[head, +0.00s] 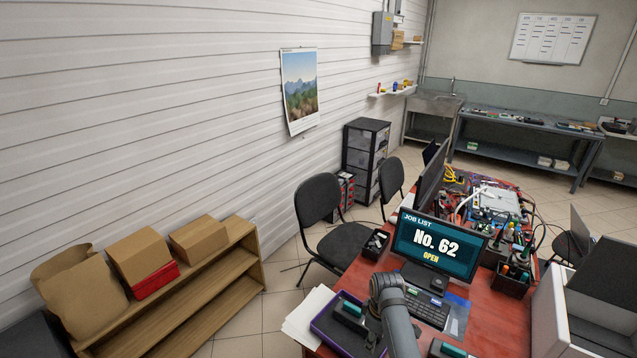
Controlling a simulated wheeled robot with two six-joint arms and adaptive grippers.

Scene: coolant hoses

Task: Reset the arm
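A grey link of my arm (396,312), likely the right one, rises from the bottom edge in front of the monitor, over the front of the red table (487,328). Its gripper fingers cannot be made out, so I cannot tell whether they are open or shut. A purple-rimmed tray (324,330) holding dark and teal parts lies just left of the arm. Another teal part (447,350) shows to its right at the bottom edge. My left gripper is not in view.
A monitor (436,245) reading "JOB LIST No. 62 OPEN" stands behind the arm, with a keyboard (428,308) before it. White papers (308,318) lie at the table's left edge. Cables and a silver unit (495,203) crowd the back. A wooden shelf (205,285) and chairs (338,240) stand left.

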